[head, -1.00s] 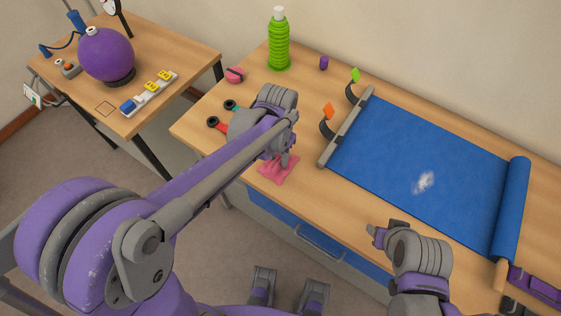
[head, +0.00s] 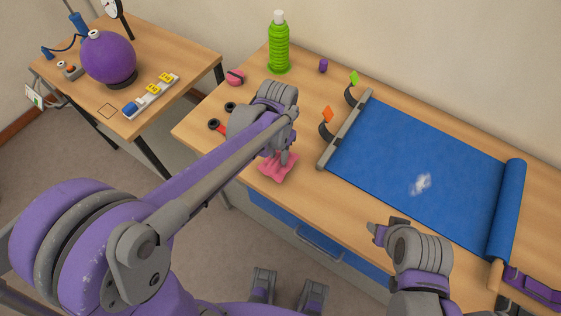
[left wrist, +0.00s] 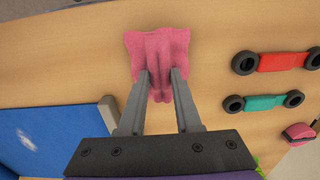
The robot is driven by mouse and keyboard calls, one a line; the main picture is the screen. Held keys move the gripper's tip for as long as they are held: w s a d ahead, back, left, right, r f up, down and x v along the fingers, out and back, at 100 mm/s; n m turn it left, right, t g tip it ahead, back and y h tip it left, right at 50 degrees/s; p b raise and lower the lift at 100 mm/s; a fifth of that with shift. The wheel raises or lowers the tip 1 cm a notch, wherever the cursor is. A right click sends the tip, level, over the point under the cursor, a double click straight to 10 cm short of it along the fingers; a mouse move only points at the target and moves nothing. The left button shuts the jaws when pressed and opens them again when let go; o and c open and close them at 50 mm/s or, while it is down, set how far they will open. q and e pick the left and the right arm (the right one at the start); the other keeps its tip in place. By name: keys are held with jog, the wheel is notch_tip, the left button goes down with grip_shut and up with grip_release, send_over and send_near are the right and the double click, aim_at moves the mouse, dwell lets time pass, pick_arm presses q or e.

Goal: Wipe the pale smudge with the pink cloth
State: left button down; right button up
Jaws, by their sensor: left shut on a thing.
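The pink cloth (head: 277,167) lies on the wooden table near its front edge, left of the blue mat (head: 400,150). My left gripper (head: 282,158) is above it, and in the left wrist view the fingers (left wrist: 160,82) are shut on a bunched fold of the cloth (left wrist: 157,45).

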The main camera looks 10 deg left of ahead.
aim_at(278, 157)
pick_arm(q)
jog(key=shift+r+p, duration=1.25)
jog(key=shift+r, duration=1.1)
pick_arm(e)
jog(key=r, duration=0.1)
jog(key=w+r, duration=0.1)
jog(key=r, duration=0.1)
jog(key=shift+r, duration=0.2)
